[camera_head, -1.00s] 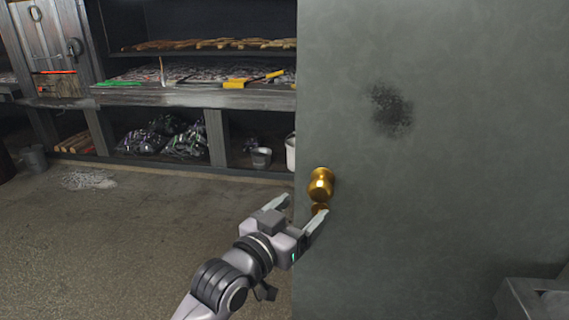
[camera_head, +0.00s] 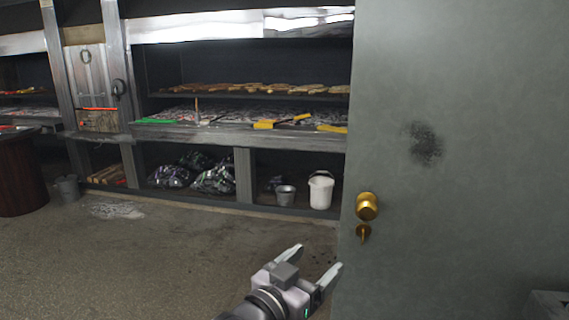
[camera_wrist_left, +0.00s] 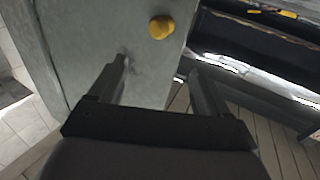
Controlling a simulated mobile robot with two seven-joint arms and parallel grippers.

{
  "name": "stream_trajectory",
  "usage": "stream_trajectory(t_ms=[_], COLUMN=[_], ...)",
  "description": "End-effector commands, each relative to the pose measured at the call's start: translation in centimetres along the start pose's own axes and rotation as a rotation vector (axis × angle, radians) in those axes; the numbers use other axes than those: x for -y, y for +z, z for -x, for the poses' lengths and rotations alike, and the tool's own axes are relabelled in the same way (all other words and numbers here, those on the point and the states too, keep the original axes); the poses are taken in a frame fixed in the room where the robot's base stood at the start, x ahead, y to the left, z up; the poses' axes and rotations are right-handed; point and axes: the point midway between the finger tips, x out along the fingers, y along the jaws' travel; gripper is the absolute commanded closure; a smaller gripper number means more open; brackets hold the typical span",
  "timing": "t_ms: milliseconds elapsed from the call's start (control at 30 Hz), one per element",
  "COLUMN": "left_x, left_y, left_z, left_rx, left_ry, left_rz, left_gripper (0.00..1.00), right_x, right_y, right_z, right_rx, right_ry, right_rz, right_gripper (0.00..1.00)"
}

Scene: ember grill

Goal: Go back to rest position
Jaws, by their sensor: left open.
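My left gripper (camera_head: 316,266) is open and empty in the lower middle of the head view. It is below and to the left of the brass door knob (camera_head: 367,206), with a clear gap between them. The knob sits near the left edge of a grey-green door (camera_head: 460,90), with a small brass key or latch (camera_head: 363,233) below it. In the left wrist view the knob (camera_wrist_left: 161,27) shows beyond the open fingers (camera_wrist_left: 160,80), on the door's face. My right gripper is not in view.
A long grill counter (camera_head: 230,135) with shelves stands behind. A white bucket (camera_head: 321,190), a metal bucket (camera_head: 285,195) and dark bags (camera_head: 212,178) are on its lower shelf. A dark round barrel (camera_head: 20,175) is at the left. The floor (camera_head: 150,260) between is clear.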

Motion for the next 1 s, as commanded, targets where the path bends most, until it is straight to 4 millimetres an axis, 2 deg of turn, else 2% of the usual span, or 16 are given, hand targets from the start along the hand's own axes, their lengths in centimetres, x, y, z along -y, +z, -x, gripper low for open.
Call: stream_trajectory(t_ms=[33, 167, 267, 467, 600, 700, 800, 900, 1000], left_x=[0.9, 2.4, 3.6, 5.2, 5.6, 5.6, 5.5, 5.3, 5.2], left_y=[2.8, 7.2, 11.0, 19.2, 24.1, 26.9, 28.8, 29.9, 30.4], left_z=[1.2, 3.9, 6.7, 14.3, 20.8, 25.4, 29.3, 32.1, 33.7], left_rx=[0.039, 0.096, 0.153, 0.292, 0.402, 0.479, 0.543, 0.588, 0.614], left_ry=[-0.03, -0.09, -0.144, -0.261, -0.336, -0.38, -0.413, -0.433, -0.443], left_rz=[0.027, 0.072, 0.104, 0.151, 0.164, 0.162, 0.157, 0.149, 0.144], left_gripper=[0.23, 0.23, 0.23, 0.23, 0.23, 0.23, 0.23, 0.23, 0.23], right_x=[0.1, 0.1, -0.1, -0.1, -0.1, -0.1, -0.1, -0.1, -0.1], right_y=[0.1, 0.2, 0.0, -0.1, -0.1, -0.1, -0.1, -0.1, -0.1], right_z=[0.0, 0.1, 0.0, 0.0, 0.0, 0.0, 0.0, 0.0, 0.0], right_rx=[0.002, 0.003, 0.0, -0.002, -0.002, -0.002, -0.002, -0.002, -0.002], right_ry=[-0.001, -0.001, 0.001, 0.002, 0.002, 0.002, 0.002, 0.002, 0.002], right_rz=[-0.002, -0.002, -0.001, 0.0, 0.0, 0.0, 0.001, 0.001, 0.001], right_gripper=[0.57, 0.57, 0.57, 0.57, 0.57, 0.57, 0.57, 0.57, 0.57])
